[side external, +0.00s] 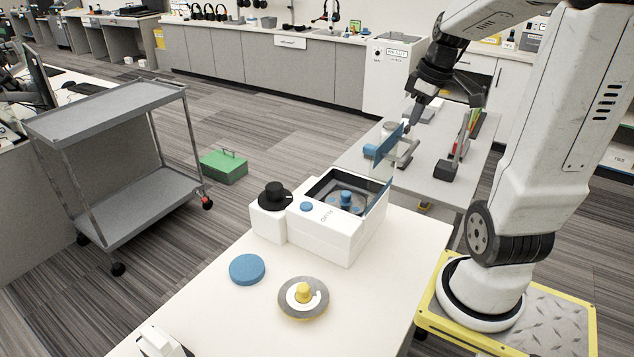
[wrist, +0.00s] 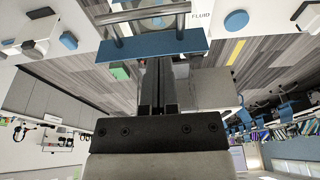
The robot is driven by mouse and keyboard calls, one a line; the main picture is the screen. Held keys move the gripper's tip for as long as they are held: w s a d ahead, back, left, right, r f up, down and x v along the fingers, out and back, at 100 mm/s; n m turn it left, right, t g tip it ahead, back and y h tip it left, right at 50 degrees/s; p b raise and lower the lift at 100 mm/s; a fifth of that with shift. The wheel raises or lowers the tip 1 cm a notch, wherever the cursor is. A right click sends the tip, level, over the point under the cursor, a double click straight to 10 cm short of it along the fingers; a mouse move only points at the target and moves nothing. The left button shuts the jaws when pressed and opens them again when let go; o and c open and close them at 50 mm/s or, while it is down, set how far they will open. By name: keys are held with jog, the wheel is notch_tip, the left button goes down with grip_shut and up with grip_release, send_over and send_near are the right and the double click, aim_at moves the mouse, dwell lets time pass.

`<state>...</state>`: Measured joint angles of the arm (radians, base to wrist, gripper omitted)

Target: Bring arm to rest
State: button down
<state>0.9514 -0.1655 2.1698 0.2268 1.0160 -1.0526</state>
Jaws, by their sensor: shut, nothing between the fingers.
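My gripper (side external: 409,127) is shut and empty. It hangs from the arm at the upper right, above the grey rear table, close to a blue panel (side external: 388,143) with a metal bar handle (side external: 405,153). In the wrist view, my shut fingers (wrist: 158,65) point towards the blue panel (wrist: 152,46), with the handle (wrist: 150,14) beyond it. I cannot tell whether fingers and panel touch. The white machine (side external: 335,226) on the front table stands open-topped, with blue parts (side external: 346,199) inside.
The white front table (side external: 215,315) holds a blue disc (side external: 247,269) and a grey disc with a yellow knob (side external: 303,293). A black-topped knob (side external: 275,193) adjoins the machine. A grey trolley (side external: 110,105) and green box (side external: 223,167) stand on the floor. Upright coloured items (side external: 470,130) stand on the rear table.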

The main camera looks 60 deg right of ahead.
jog(key=w+a+f, duration=0.3)
jog(key=a+f, duration=0.4)
jog(key=a, duration=0.5)
jog(key=w+a+f, duration=0.3)
jog(key=a+f, duration=0.5)
jog(key=a, duration=0.4)
jog(key=shift+w+a+f, duration=0.15)
jog(key=shift+w+f, duration=0.05)
jog(key=shift+w, duration=0.15)
